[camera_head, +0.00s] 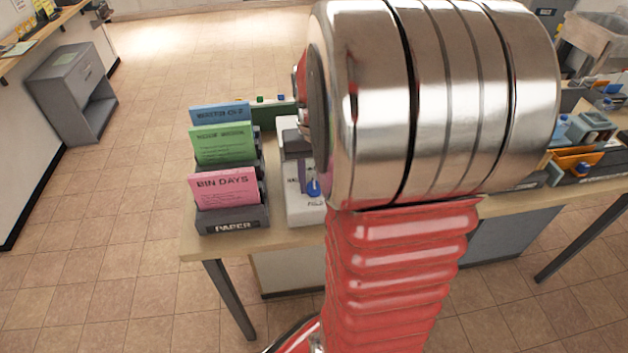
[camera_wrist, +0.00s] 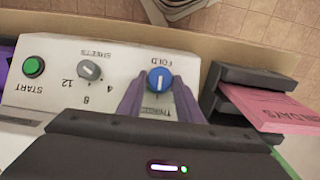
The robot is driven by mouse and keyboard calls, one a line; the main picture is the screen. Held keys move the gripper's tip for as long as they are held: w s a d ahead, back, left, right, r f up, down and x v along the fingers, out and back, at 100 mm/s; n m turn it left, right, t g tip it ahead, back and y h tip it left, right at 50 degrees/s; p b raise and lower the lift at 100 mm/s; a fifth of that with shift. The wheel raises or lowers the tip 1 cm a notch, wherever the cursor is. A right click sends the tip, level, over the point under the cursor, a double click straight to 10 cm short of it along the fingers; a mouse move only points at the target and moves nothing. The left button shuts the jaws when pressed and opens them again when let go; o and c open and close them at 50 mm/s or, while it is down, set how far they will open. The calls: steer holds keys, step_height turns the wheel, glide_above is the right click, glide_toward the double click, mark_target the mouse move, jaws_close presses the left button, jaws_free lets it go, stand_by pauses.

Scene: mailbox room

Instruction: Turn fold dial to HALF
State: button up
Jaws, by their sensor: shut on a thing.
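The fold dial (camera_wrist: 160,79) is a round blue knob with a white pointer line, on the white panel of a machine (camera_wrist: 110,62). The line runs roughly up and down in the wrist view. The word FOLD is printed upside down above it. A partly covered label, perhaps THIRDS, lies below; I cannot make out HALF. My gripper (camera_wrist: 160,92) has its purple fingers shut on the dial's two sides. In the head view, the blue dial (camera_head: 313,188) shows at the machine's front (camera_head: 304,210), and my metal wrist hides much of the machine.
Beside the dial are a grey sheets knob (camera_wrist: 90,70) and a green START button (camera_wrist: 33,67). A dark paper rack (camera_head: 232,218) with pink, green and blue sheets stands close to the left of the machine in the head view, on the table (camera_head: 200,246).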

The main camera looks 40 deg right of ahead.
steer(key=shift+c, duration=0.6)
steer(key=n+h, duration=0.1)
steer(key=n, duration=0.1)
steer(key=a+n+g+h, duration=0.1)
steer(key=n+h, duration=0.1)
steer(key=shift+w+n, duration=0.2)
steer(key=shift+n, duration=0.1)
steer(key=n+h, duration=0.1)
steer(key=n, duration=0.1)
steer(key=n+h, duration=0.2)
steer(key=n, duration=0.1)
steer(key=shift+a+f+n+h, duration=0.25)
steer(key=shift+a+n+h, duration=0.05)
steer(key=o, duration=1)
steer(key=shift+s, duration=0.1)
